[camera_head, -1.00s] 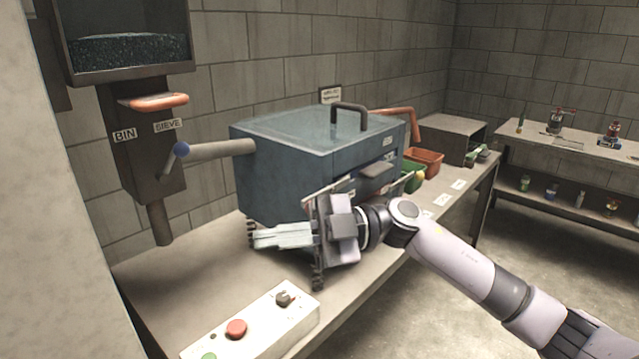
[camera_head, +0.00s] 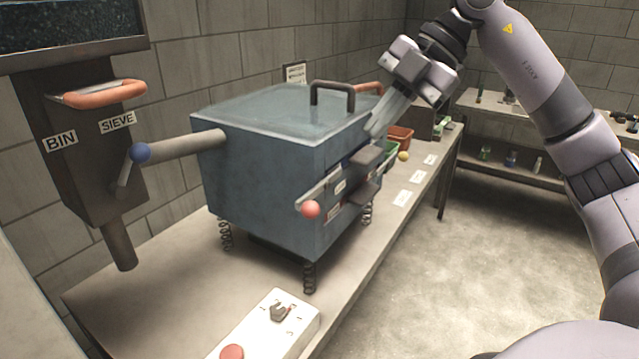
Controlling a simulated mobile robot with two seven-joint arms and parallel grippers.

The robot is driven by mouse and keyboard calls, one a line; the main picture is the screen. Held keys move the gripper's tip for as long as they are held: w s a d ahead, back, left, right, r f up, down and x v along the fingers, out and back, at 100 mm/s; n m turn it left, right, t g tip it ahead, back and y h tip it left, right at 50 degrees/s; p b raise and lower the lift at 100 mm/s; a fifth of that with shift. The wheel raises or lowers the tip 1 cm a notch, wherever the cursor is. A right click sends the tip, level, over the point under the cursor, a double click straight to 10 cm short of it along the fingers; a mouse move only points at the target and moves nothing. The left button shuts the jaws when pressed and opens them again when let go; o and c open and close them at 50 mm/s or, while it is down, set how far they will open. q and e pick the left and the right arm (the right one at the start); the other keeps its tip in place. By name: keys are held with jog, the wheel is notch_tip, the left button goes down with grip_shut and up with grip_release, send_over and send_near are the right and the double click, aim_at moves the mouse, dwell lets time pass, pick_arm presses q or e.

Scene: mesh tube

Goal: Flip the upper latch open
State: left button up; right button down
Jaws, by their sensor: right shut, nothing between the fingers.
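The blue-grey metal box (camera_head: 260,170) stands on springs on the bench. Its right-hand front face carries two dark grey latch blocks, one above the other. The upper latch (camera_head: 366,157) is the higher one, just under the lid edge; the lower latch (camera_head: 362,192) is below it. A bar ending in a red ball (camera_head: 310,209) sticks out left of them; I cannot tell which latch it belongs to. My right gripper (camera_head: 376,128) is shut and empty, pointing down-left at the lid's right edge, just above the upper latch. Whether it touches is unclear. My left gripper is out of view.
A black handle (camera_head: 332,88) stands on the lid. A pipe with a blue knob (camera_head: 140,153) leaves the box's left side towards the bin sieve chute (camera_head: 80,150). A control panel (camera_head: 270,318) lies in front. Green and red bins (camera_head: 399,137) stand behind the gripper.

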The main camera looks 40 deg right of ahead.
aim_at(316, 203)
jog(key=shift+s+d+r, duration=0.1)
jog(key=shift+d, duration=0.05)
jog(key=x, duration=1.4)
dwell(0.4)
